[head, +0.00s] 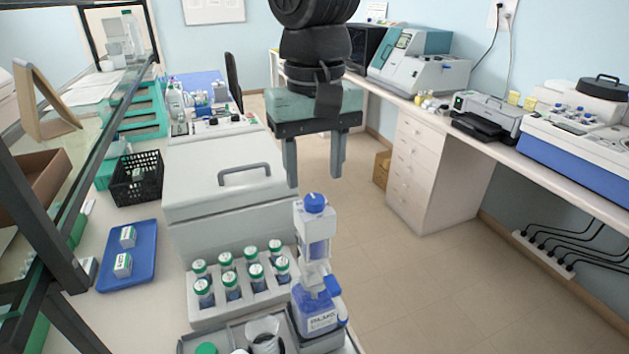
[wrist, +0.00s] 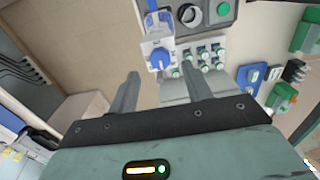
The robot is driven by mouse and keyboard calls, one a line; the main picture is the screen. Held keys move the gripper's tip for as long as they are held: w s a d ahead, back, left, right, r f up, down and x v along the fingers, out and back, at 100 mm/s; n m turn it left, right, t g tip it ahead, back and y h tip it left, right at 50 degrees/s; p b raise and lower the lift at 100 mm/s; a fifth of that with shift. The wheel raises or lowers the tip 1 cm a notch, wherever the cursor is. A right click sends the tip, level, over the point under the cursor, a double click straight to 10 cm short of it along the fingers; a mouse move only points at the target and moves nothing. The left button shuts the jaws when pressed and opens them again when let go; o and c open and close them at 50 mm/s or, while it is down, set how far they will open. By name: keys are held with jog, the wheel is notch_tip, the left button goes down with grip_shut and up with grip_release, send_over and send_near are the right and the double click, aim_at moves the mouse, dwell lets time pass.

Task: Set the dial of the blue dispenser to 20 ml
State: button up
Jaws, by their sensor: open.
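The blue dispenser (head: 317,312) stands upright at the front of the bench, a labelled bottle of blue liquid with a clear and white upper body. A blue dial (head: 316,203) sits on its top. In the wrist view the dispenser (wrist: 155,22) is at the top centre, its blue dial (wrist: 160,58) facing me. The dial's setting is too small to read. My gripper (head: 315,180) hangs above the dial, open and empty. In the wrist view the dial shows between and beyond the fingertips of my gripper (wrist: 160,74), and they appear apart from it.
A rack (head: 240,309) of green-capped bottles stands left of the dispenser, with a grey box (head: 222,165) behind it. A grey tray (head: 188,347) is in front. A blue tray (head: 112,283) holds small boxes at left. Open floor (head: 430,290) lies to the right.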

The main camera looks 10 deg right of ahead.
aim_at(314, 198)
jog(key=shift+f+p, duration=0.35)
jog(key=shift+f, duration=1.85)
jog(key=shift+c, duration=0.3)
jog(key=c, duration=0.9)
jog(key=shift+c, duration=0.2)
jog(key=n, duration=0.4)
jog(key=shift+n+p, duration=0.45)
jog(key=shift+n, duration=1.95)
